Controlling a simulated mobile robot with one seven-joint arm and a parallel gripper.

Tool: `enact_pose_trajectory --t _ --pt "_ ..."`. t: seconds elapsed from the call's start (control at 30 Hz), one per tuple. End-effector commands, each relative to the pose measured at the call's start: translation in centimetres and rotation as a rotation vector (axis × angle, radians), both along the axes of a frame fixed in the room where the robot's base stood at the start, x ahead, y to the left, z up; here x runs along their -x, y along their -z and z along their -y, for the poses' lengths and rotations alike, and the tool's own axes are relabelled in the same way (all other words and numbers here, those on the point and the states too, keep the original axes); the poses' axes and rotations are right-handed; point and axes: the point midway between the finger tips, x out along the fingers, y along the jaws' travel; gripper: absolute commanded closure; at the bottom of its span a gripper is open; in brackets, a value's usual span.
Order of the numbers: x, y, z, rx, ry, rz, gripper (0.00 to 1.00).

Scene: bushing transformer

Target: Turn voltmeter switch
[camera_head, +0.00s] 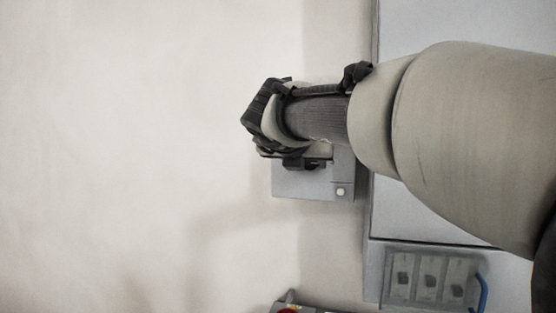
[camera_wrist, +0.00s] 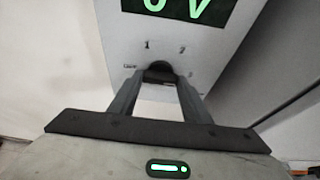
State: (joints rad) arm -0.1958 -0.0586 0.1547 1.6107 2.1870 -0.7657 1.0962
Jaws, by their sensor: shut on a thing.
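The voltmeter is a light grey box (camera_head: 305,186) on the wall, partly hidden behind my gripper and arm in the head view. In the wrist view its face (camera_wrist: 200,48) shows a black display (camera_wrist: 185,8) with green characters that look like "0 V", cut off at the top edge. Below the display is a dark round switch knob (camera_wrist: 158,67) with small marks around it, including a "1". My gripper (camera_wrist: 157,78) has its fingertips at the knob and is shut on it. In the head view the fingertips are hidden.
A grey cabinet (camera_head: 420,210) stands to the right of the box. Below are a panel with several dark sockets or switches (camera_head: 430,280), a blue handle (camera_head: 482,292) and a box with a red button (camera_head: 288,310). The pale wall (camera_head: 130,150) at left is clear.

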Motion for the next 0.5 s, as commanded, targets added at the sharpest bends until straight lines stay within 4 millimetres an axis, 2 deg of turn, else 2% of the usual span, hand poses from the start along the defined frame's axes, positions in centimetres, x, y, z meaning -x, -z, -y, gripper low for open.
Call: enact_pose_trajectory --t 0.47,0.5 --pt "0.01 0.16 0.02 -0.016 0.001 0.002 0.79" --pt "0.01 0.17 0.02 -0.016 0.001 0.002 0.53"
